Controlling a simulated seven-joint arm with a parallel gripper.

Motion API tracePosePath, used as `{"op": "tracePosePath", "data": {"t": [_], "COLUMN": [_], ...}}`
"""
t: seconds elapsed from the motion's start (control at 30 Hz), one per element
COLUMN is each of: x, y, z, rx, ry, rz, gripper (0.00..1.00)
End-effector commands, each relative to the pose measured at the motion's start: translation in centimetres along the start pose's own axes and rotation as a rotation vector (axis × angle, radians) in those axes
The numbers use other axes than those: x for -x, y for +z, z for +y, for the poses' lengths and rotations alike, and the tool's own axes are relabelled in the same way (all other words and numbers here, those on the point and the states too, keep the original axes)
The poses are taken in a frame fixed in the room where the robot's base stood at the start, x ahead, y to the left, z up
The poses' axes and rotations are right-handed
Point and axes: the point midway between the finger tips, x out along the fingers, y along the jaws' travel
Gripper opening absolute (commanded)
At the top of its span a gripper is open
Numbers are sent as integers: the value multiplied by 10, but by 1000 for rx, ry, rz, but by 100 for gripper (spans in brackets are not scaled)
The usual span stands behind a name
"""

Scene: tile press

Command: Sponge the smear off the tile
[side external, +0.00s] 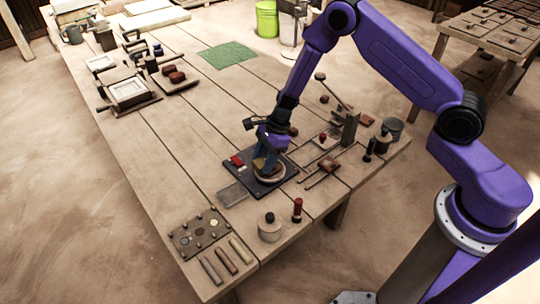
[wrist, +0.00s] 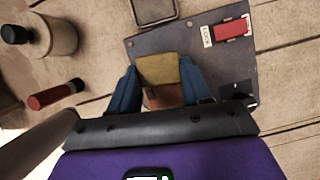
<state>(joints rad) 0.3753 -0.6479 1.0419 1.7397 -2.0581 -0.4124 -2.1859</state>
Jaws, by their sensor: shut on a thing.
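My gripper (side external: 265,160) points down over the dark board (side external: 290,184) near the front of the table. Its blue fingers are shut on a yellowish sponge (wrist: 158,68), which fills the gap between them in the wrist view. A brown-orange surface (wrist: 163,97) shows just below the yellow part; I cannot tell whether it is part of the sponge or the tile. In the side view the sponge (side external: 258,163) is low over a round pale-rimmed piece (side external: 271,177) on the board. I cannot tell whether they touch. The smear is not visible, and the gripper covers much of this spot.
A red block (side external: 237,160) with a label sits on the board's corner. A shallow clear-looking tray (side external: 232,194) lies beside the board. Rods and small tools lie right of the board. The table's middle is clear.

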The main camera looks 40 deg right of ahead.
Motion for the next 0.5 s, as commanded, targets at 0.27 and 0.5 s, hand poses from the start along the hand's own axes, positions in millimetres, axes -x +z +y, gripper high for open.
{"op": "tracePosePath", "data": {"t": [0.27, 0.5], "x": [33, 53], "y": [12, 20], "z": [-1, -1], "rx": [-2, -1], "ry": [-4, -5], "rz": [0, 0], "gripper": [19, 19]}}
